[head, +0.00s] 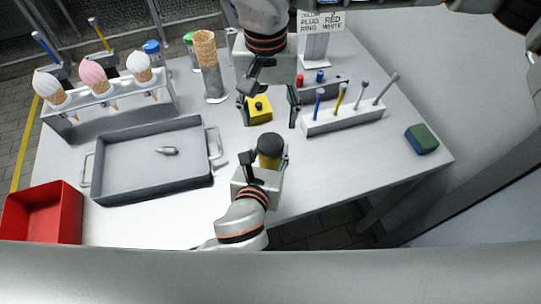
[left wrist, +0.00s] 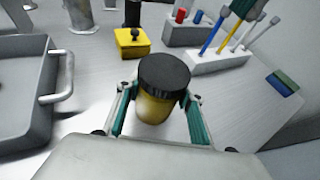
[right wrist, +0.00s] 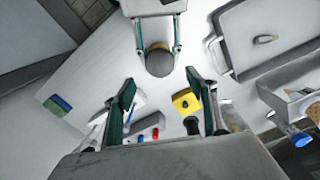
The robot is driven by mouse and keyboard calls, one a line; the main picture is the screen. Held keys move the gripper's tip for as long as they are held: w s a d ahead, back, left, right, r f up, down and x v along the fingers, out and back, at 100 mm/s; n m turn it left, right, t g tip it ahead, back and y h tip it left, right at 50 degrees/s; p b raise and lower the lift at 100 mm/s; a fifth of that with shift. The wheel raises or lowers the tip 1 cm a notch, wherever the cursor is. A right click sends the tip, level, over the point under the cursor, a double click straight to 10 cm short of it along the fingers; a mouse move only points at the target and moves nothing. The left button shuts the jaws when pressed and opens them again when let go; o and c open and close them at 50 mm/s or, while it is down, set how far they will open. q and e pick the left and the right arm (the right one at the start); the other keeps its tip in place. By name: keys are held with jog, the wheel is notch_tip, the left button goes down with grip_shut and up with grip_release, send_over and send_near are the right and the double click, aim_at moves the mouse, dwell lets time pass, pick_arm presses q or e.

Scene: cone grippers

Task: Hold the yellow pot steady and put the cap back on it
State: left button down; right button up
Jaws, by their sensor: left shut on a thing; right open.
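The yellow pot (left wrist: 152,108) stands upright between the fingers of my left gripper (left wrist: 160,97), which is shut on it. The black cap (left wrist: 163,73) sits on top of the pot, covering its mouth; whether it is fully seated I cannot tell. In the head view the cap (head: 270,145) hides much of the pot (head: 268,162). My right gripper (head: 269,118) is open and empty, a little beyond the pot and above the table. The right wrist view shows its spread fingers (right wrist: 160,80) with the capped pot (right wrist: 158,61) ahead of them.
A yellow block with a black knob (head: 261,115) stands below my right gripper. A white tool rack (head: 345,121) is right of it, a grey tray (head: 150,184) left. A cone stand (head: 213,85) is behind. The table's right front is clear before a green-blue sponge (head: 421,139).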

aim_at(270, 142)
jog(key=shift+d+f, duration=0.1)
jog(key=shift+f, duration=3.9)
jog(key=c, duration=1.2)
jog(key=shift+o, duration=0.2)
jog(key=m, duration=0.3)
jog(key=shift+m, duration=0.3)
jog(key=o, duration=1.2)
